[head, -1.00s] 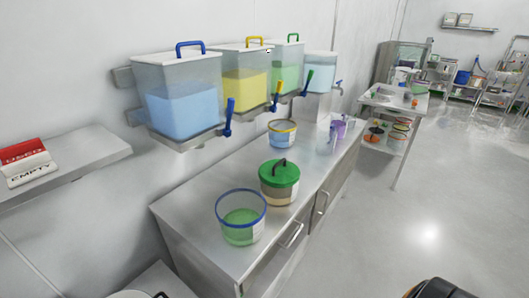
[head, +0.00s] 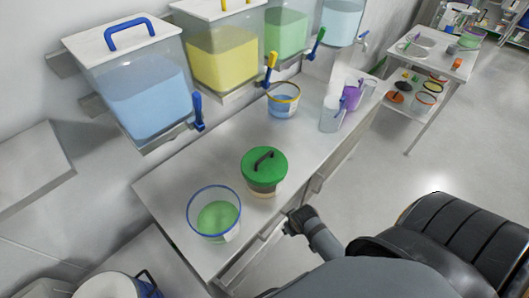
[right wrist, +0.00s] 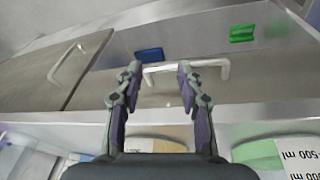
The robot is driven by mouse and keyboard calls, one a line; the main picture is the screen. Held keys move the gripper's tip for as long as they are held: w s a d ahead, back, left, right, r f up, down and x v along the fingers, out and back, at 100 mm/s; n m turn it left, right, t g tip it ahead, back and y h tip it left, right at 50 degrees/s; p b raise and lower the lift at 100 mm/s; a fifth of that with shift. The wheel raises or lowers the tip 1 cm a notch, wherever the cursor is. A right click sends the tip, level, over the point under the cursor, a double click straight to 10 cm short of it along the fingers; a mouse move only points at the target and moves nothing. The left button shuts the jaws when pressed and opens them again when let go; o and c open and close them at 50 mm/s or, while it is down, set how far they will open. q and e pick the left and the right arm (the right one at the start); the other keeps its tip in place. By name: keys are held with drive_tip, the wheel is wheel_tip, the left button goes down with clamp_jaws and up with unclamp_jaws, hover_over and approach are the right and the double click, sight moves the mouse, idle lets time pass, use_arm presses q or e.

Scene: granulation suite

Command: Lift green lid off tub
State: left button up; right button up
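The tub (head: 262,190) stands upright on the steel counter, with its green lid (head: 270,170) on top. The lid has a dark handle (head: 263,159) across its middle. My right gripper (head: 290,224) is low at the counter's front edge, to the right of and below the tub, apart from the lid. In the right wrist view my right gripper (right wrist: 158,76) has its two fingers spread and nothing held. A drawer handle (right wrist: 224,66) shows beyond its fingertips. My left gripper is in neither view.
An open blue-rimmed tub (head: 201,231) with green contents stands in front of the lidded tub. A yellow-rimmed tub (head: 284,108) and a purple container (head: 350,98) stand farther back. Dispensers (head: 150,90) with levers hang over the counter's wall side. Counter beside the lidded tub is clear.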

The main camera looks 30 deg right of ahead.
drive_tip(key=w+a+r+n+p, duration=0.1)
drive_tip(key=w+r+p, duration=0.1)
drive_tip(key=r, duration=0.8)
drive_tip(key=w+r+n+p, duration=0.1)
drive_tip(key=r+p, duration=0.2)
drive_tip(key=r, duration=0.7)
drive_tip(key=n+y, duration=0.2)
drive_tip(key=n, duration=1.7)
approach(264, 156)
drive_tip(key=w, duration=0.1)
drive_tip(key=shift+g, duration=0.4)
drive_tip(key=f, duration=0.1)
drive_tip(key=f+p, duration=0.1)
drive_tip(key=f, duration=0.2)
drive_tip(key=shift+w+f, duration=0.2)
drive_tip(key=shift+w, duration=0.05)
drive_tip(key=shift+w+f, duration=0.15)
drive_tip(key=shift+f, duration=0.35)
drive_tip(key=shift+a+f+p, duration=0.1)
drive_tip(key=shift+f+p, duration=0.05)
drive_tip(key=shift+p, duration=0.35)
drive_tip(key=f+p, duration=0.1)
drive_tip(key=f, duration=0.1)
drive_tip(key=f+p, duration=0.1)
drive_tip(key=shift+w+a+f, duration=0.2)
drive_tip(key=shift+a+f, duration=0.2)
drive_tip(key=shift+w+f, duration=0.15)
drive_tip(key=shift+f, duration=0.35)
clamp_jaws()
